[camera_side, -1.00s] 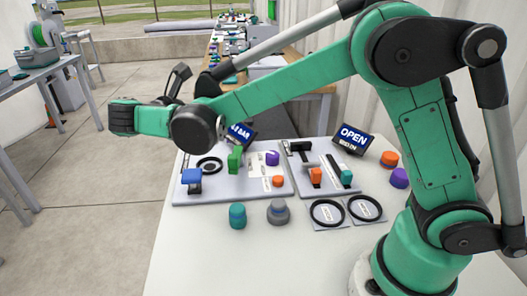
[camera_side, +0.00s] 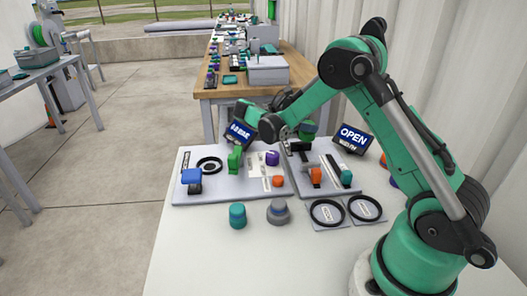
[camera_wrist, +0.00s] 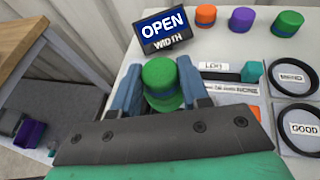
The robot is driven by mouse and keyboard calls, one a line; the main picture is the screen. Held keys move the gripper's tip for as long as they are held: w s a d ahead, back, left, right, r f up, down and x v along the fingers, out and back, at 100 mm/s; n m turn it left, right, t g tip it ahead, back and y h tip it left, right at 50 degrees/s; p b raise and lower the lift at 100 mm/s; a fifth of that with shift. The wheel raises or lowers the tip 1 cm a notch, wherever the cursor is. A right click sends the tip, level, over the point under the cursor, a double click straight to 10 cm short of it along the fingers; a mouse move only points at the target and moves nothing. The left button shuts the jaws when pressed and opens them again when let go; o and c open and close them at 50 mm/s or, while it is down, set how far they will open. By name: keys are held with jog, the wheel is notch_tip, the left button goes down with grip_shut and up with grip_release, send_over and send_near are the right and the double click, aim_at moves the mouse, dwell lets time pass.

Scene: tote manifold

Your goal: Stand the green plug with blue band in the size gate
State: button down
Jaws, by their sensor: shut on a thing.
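My gripper (camera_wrist: 159,68) is shut on a green plug (camera_wrist: 162,86), between its two blue fingers. The display also shows in the wrist view (camera_wrist: 163,29). This board, with a black bar piece (camera_side: 300,146), appears to be the size gate; my gripper partly hides it. Another green plug with a blue band (camera_wrist: 288,22) stands on the table.
Orange (camera_wrist: 205,15) and purple (camera_wrist: 242,19) plugs stand behind the board. Two black rings, one labelled "GOOD" (camera_side: 327,222), lie in front. A teal plug (camera_side: 237,215) and grey plug (camera_side: 278,211) stand front left. The left board (camera_side: 220,199) holds several parts.

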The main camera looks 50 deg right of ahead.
jog(key=shift+f, duration=3.05)
jog(key=shift+c, duration=1.7)
grip_release()
